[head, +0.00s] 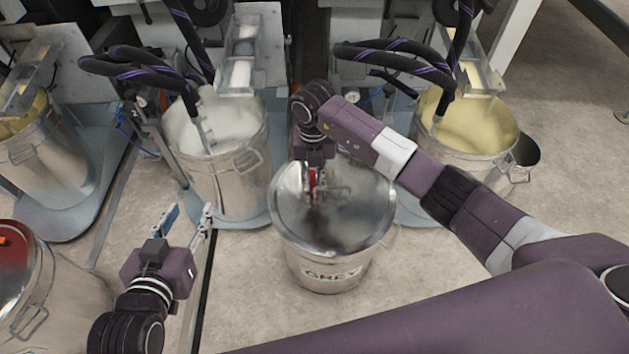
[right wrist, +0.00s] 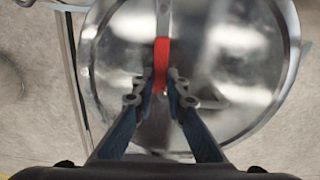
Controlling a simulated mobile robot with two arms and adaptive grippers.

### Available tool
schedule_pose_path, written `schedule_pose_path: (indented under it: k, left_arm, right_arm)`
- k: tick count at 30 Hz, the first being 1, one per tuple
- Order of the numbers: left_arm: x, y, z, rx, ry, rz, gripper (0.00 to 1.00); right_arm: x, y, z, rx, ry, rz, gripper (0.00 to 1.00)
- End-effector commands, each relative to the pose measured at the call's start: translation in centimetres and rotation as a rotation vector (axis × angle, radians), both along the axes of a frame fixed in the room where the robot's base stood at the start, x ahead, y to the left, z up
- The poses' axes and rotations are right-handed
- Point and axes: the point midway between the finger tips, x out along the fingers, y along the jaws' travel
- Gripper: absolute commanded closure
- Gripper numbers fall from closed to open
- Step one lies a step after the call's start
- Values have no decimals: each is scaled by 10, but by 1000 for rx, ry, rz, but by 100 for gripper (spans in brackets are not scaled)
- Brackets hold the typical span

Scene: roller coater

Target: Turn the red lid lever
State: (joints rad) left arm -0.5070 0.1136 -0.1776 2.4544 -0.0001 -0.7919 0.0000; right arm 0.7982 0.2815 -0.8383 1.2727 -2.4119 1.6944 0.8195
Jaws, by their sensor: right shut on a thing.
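The red lid lever (right wrist: 161,58) lies on the round metal lid (right wrist: 230,70), and it shows small and partly hidden in the head view (head: 312,183). The lid (head: 345,220) sits on the silver bucket marked GREY (head: 335,273). My right gripper (right wrist: 163,88) is over the lid and shut on the red lever, with one finger on each side of it. In the head view my right gripper (head: 316,185) reaches down onto the lid. My left gripper (head: 188,220) is open and empty, low at the left, apart from the bucket.
An open bucket of white paint (head: 222,125) stands behind on the left, and one of yellow paint (head: 465,125) behind on the right. Another bucket with a red-topped lid (head: 20,270) is at the left edge. Black hoses (head: 135,60) hang over the open buckets.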

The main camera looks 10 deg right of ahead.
Motion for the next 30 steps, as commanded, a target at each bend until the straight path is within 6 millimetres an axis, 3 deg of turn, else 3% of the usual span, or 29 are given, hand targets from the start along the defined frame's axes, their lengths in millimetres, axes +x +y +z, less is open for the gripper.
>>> schedule_pose_path:
  k: [2,3,7,19,30]
  left_arm:
    - [0,0,0,0,1,0,60]
    - [0,0,0,0,1,0,60]
    - [0,0,0,0,1,0,60]
    - [0,0,0,1,2,1,60]
    - [0,0,0,0,2,0,60]
  right_arm:
    - [-1,0,-1,1,3,1,100]
    - [-1,0,0,1,3,1,84]
    - [-1,0,0,0,2,1,70]
    - [1,0,9,1,-1,0,70]
    - [1,0,82,1,-3,1,70]
